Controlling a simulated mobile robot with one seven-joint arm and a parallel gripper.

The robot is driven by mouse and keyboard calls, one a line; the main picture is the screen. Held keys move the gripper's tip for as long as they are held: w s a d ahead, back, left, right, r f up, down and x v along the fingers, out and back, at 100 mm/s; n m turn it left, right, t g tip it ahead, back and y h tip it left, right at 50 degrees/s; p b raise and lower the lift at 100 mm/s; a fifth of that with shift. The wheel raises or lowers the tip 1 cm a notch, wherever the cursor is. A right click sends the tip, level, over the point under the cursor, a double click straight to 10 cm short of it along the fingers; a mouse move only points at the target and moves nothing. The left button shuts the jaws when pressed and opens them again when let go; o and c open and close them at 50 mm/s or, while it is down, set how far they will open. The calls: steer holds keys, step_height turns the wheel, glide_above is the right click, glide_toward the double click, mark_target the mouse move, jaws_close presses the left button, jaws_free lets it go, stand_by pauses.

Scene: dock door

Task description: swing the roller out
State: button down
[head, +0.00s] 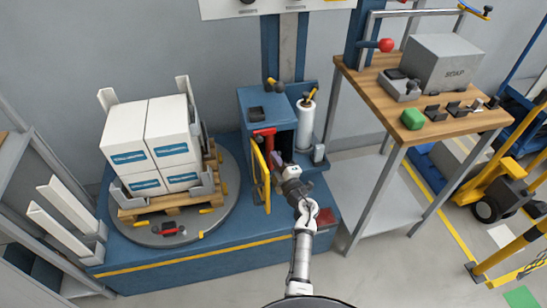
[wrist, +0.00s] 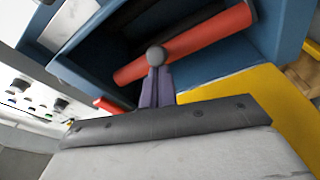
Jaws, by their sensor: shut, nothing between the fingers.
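The red roller (wrist: 190,42) lies diagonally across the opening of the blue housing in the wrist view; red parts (head: 264,133) also show at the housing's left front in the head view. A grey ball-shaped knob (wrist: 156,56) sits in front of the roller. My gripper (wrist: 155,72) has its purple fingers together, with their tips just below the knob; I cannot tell whether they touch it. In the head view my gripper (head: 277,160) is at the front of the housing, just right of the open yellow door frame.
The yellow door (head: 260,178) stands out from the blue housing (head: 258,98), close to my wrist. A white film roll (head: 305,120) stands to the right. Left, a turntable (head: 225,205) carries a pallet of white boxes (head: 150,140). A wooden workbench (head: 440,125) stands right.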

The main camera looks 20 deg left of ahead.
steer(key=shift+w+d+r+n+g+y+p, duration=0.2)
steer(key=shift+d+n+g+y+p, duration=0.1)
steer(key=shift+d+n+g+y, duration=0.4)
steer(key=d, duration=0.1)
steer(key=d+p, duration=0.1)
steer(key=shift+w+d+f+g, duration=0.15)
steer(key=shift+w+d+g, duration=0.25)
steer(key=shift+d, duration=0.15)
